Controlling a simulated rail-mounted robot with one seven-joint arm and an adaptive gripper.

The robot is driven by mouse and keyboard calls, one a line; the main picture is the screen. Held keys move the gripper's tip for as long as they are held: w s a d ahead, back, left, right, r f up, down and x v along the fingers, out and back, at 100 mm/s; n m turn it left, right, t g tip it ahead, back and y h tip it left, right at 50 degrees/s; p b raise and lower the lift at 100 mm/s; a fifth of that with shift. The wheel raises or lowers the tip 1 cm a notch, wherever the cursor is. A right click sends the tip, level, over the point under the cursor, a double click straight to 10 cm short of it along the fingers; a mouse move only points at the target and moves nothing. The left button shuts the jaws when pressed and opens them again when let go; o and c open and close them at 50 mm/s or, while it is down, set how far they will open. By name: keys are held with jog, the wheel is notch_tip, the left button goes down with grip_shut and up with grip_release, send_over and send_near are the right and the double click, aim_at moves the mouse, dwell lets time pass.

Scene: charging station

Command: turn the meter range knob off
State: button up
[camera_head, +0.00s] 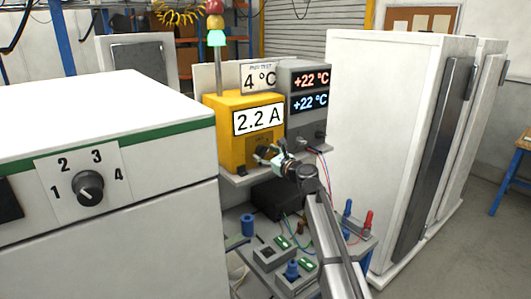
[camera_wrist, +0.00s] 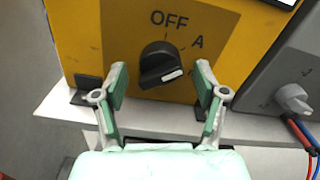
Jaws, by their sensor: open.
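The yellow meter (camera_head: 225,140) shows 2.2 A and stands on a shelf in the head view. Its black range knob (camera_wrist: 158,62) is on the front face in the wrist view. The knob's white mark points to the lower right, away from the OFF label (camera_wrist: 169,20) above and below the A label (camera_wrist: 197,42). Another label beside the right finger is partly hidden. My gripper (camera_wrist: 160,76) is open, with one green-padded finger on each side of the knob and visible gaps between. In the head view my gripper (camera_head: 275,154) is in front of the meter and partly hides the knob.
A grey unit (camera_head: 308,92) with a small knob (camera_wrist: 292,98) and red and blue leads stands right of the meter. A white cabinet (camera_head: 110,235) with a 1–4 dial (camera_head: 90,188) is at left. Tall white cabinets (camera_head: 375,140) are at right. A cluttered lower shelf lies below.

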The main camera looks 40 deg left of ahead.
jog(key=shift+a, duration=0.15)
jog(key=c, duration=1.1)
jog(key=shift+f+b, duration=0.1)
jog(key=shift+b, duration=0.3)
jog(key=shift+c, duration=0.2)
jog(key=n+b, duration=0.4)
jog(key=b, duration=0.1)
jog(key=shift+w+f+b, duration=0.1)
jog(key=shift+f+b, duration=0.05)
jog(key=shift+b, duration=0.25)
jog(key=n+b, duration=0.4)
jog(key=shift+b, duration=0.4)
jog(key=shift+r+n+b, duration=0.3)
jog(key=shift+n+b, duration=0.5)
jog(key=shift+n, duration=0.1)
